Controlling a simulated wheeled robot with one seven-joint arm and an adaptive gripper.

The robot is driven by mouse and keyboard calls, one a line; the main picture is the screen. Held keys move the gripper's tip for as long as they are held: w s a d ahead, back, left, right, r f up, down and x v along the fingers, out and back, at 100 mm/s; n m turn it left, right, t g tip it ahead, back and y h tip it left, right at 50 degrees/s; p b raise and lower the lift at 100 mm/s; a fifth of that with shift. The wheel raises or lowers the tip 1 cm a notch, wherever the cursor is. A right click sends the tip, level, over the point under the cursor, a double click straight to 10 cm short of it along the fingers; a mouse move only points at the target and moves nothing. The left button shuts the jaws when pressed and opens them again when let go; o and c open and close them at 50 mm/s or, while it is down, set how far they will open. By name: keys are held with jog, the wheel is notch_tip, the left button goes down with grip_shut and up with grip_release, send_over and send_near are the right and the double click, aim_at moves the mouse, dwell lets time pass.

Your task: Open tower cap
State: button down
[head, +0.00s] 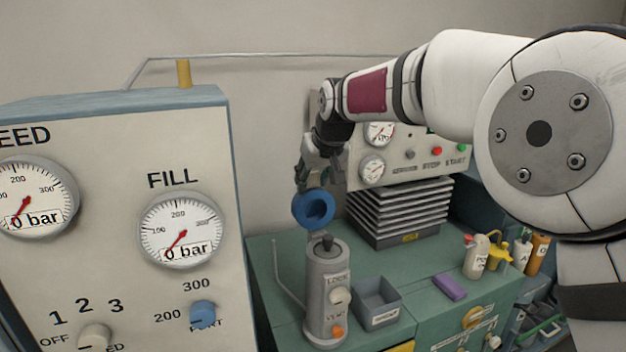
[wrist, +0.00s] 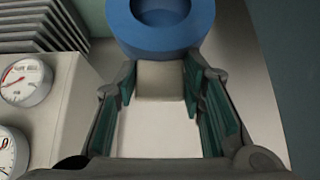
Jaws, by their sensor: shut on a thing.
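The tower (head: 325,290) is a grey upright cylinder on the green bench, with a dark pointed piece on its top and knobs on its front. A thick blue ring, which looks like the tower cap (head: 302,210), is tilted in the air above the tower, apart from its top. My gripper (head: 318,186) is above the ring and shut on it. In the wrist view the blue ring (wrist: 125,30) lies just beyond my gripper (wrist: 160,82). A pale block (wrist: 160,80) sits between the fingertips, apparently part of the cap.
A gauge panel (head: 120,130) fills the left foreground. A small grey bin (head: 377,300) stands right of the tower. Behind are grey stacked plates (head: 400,212) and a panel with gauges. A purple block (head: 450,286) and several bottles (head: 476,257) stand right. Green bench between is partly clear.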

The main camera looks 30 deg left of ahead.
jog(key=shift+w+a+r, duration=0.15)
jog(key=shift+r, duration=0.2)
jog(key=c, duration=1.2)
grip_release()
jog(key=shift+c, duration=0.2)
jog(key=shift+o, duration=1)
jog(key=shift+f, duration=0.15)
jog(key=v, duration=1.2)
